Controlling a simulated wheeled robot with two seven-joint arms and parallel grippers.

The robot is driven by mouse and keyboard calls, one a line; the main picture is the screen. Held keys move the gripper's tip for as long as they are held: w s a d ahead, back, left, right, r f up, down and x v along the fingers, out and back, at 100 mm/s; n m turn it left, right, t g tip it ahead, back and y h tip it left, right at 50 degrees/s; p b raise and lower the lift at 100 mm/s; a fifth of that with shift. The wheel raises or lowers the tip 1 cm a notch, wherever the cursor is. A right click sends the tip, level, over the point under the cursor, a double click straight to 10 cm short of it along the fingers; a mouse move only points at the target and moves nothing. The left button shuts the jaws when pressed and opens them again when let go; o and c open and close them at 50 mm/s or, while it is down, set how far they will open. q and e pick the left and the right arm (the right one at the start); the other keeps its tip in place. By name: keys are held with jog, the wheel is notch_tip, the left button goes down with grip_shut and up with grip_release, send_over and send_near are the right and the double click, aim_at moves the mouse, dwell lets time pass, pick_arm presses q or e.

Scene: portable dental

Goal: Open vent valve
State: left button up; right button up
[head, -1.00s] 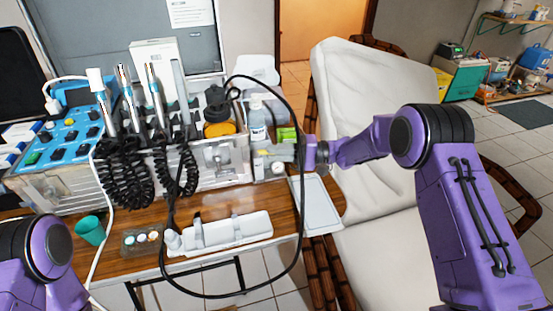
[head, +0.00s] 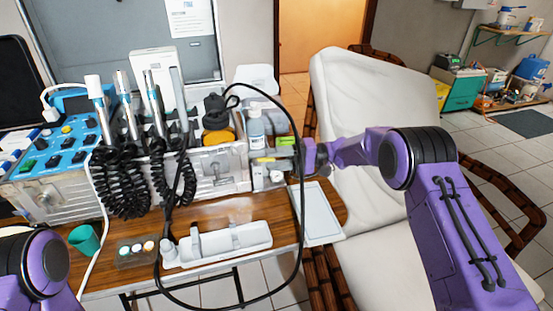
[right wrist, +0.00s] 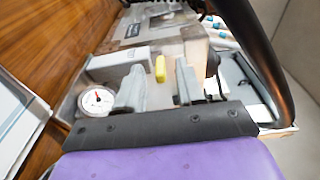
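A small yellow handle (right wrist: 160,68), likely the vent valve, is on the right end of the dental unit, beside a round white pressure gauge (right wrist: 97,101). My right gripper (right wrist: 158,84) is open, with one grey finger on each side of the handle. The handle shows in the gap, a little beyond the fingers, and I cannot tell whether they touch it. In the head view the yellow handle (head: 264,159) shows as a thin bar by the right gripper (head: 270,166), which partly covers this area. Of my left arm only a purple link shows; its gripper is out of view.
A black hose (head: 303,190) loops close past my right gripper. A clear bottle (head: 256,130) stands just behind it. A white tray (head: 232,243), a green cup (head: 84,239) and a grey tray (head: 318,212) are on the wooden table. A padded chair (head: 355,110) is at the right.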

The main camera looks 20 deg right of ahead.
jog(key=s+d+b, duration=0.1)
jog(key=d, duration=0.9)
jog(key=shift+s+d, duration=0.2)
jog(key=shift+s, duration=0.15)
jog(key=shift+f, duration=0.1)
